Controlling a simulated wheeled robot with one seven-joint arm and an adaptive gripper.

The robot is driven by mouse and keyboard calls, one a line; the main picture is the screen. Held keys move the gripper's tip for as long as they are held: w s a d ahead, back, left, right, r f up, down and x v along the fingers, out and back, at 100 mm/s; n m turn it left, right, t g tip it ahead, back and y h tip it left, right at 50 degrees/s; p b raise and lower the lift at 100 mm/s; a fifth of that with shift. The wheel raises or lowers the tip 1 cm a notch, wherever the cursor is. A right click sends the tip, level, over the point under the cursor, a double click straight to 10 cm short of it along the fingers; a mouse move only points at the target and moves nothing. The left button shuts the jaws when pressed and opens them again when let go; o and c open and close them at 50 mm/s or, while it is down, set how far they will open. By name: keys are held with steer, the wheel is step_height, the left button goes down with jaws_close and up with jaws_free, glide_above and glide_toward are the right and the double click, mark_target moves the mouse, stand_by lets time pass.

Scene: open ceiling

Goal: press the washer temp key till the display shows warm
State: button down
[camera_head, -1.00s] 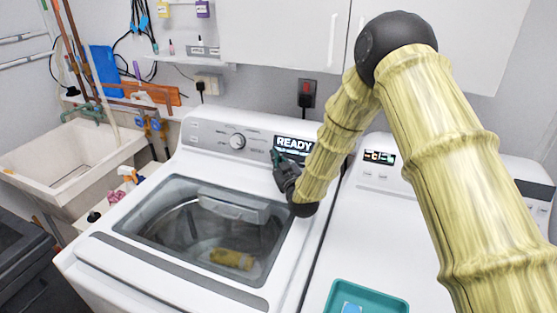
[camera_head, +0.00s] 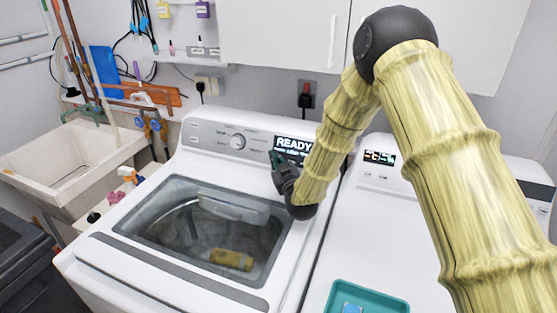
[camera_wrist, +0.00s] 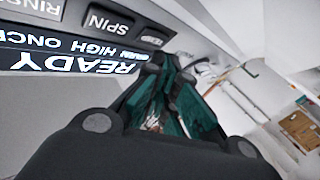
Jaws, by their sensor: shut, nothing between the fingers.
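The white washer (camera_head: 90,262) stands at the left of the head view. Its dark display (camera_head: 293,146) shows READY above a smaller line of words. In the wrist view the display (camera_wrist: 70,62) is upside down and reads READY, with HIGH and ONCE beside a small greenish word that I cannot read surely. The SPIN key (camera_wrist: 108,22) and RINSE key (camera_wrist: 42,6) show beside it. Another key (camera_wrist: 152,40) is partly visible near my fingertips; its label is unclear. My gripper (camera_head: 275,157) is shut and empty at the panel, its dark green fingers (camera_wrist: 163,62) close to the keys. Contact cannot be told.
A white dryer (camera_head: 345,235) with a lit display (camera_head: 380,157) and a teal tray (camera_head: 396,306) stands at the right. A sink (camera_head: 75,165) is at the left.

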steer(key=s, duration=0.1)
steer(key=s+a+r, duration=0.1)
steer(key=s, duration=0.2)
steer(key=shift+s+a+r+p, duration=0.15)
steer(key=shift+a+r+p, duration=0.15)
steer(key=shift+a+r, duration=0.1)
stand_by(0.4)
steer(key=shift+f, duration=0.1)
stand_by(0.4)
steer(key=shift+w+d+f+p, duration=0.1)
steer(key=shift+w+d+p, duration=0.15)
steer(key=shift+w+p, duration=0.25)
steer(key=shift+w+d+f+p, duration=0.1)
steer(key=shift+w+d+p, duration=0.1)
steer(key=shift+w+p, duration=0.25)
steer(key=shift+r+p, duration=0.1)
steer(key=shift+p, duration=0.45)
